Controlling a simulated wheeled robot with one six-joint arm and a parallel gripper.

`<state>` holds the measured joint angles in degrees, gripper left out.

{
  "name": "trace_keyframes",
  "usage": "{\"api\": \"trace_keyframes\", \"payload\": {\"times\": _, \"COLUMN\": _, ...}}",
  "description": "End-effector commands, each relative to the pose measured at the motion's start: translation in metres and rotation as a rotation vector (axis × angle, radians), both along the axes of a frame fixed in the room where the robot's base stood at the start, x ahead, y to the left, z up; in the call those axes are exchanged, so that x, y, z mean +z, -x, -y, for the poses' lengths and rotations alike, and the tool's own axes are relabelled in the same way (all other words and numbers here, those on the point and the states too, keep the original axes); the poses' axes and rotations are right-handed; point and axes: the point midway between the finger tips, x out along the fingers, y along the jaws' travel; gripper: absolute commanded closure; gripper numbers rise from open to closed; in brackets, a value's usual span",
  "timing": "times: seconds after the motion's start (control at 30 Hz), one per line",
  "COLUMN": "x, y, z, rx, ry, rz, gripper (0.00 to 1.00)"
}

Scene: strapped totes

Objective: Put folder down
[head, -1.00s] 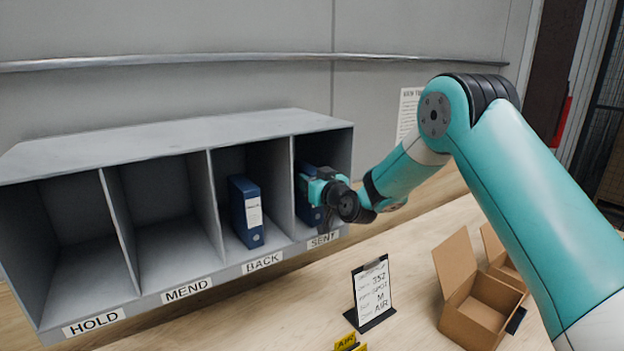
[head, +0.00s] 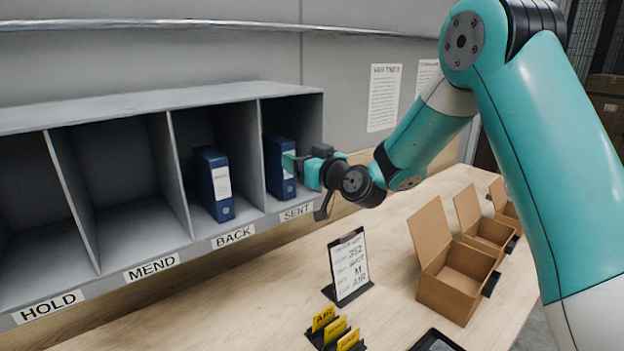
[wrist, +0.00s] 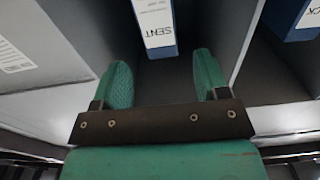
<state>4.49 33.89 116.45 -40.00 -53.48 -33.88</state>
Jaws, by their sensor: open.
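A blue folder (head: 279,167) with a white spine label stands upright in the SENT compartment at the right end of the grey shelf unit (head: 217,241). In the wrist view its spine (wrist: 155,25) reads SENT and lies ahead of the fingertips, between their lines. My gripper (head: 298,168) is at the mouth of that compartment, in front of the folder. In the wrist view its two green fingers (wrist: 160,85) are apart with nothing between them. A second blue folder (head: 214,185) stands upright in the BACK compartment.
The HOLD and MEND compartments look empty. A clipboard on a stand (head: 349,267), yellow tabbed cards (head: 335,329) and open cardboard boxes (head: 459,277) stand on the wooden table (head: 279,317). A divider (head: 262,155) separates the two folders.

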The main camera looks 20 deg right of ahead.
Motion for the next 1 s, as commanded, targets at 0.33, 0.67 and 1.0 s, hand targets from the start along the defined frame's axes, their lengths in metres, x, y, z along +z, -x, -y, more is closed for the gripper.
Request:
{"api": "trace_keyframes", "payload": {"times": 0.33, "x": 0.000, "y": 0.030, "z": 0.010, "rx": 0.000, "ry": 0.000, "rz": 0.000, "gripper": 0.32}}
{"api": "trace_keyframes", "payload": {"times": 0.67, "x": 0.004, "y": 0.118, "z": -0.079, "rx": 0.318, "ry": 0.060, "rz": -0.341, "gripper": 0.32}}
{"api": "trace_keyframes", "payload": {"times": 1.0, "x": -0.030, "y": 0.346, "z": -0.097, "rx": 0.519, "ry": 0.321, "rz": -1.117, "gripper": 0.32}}
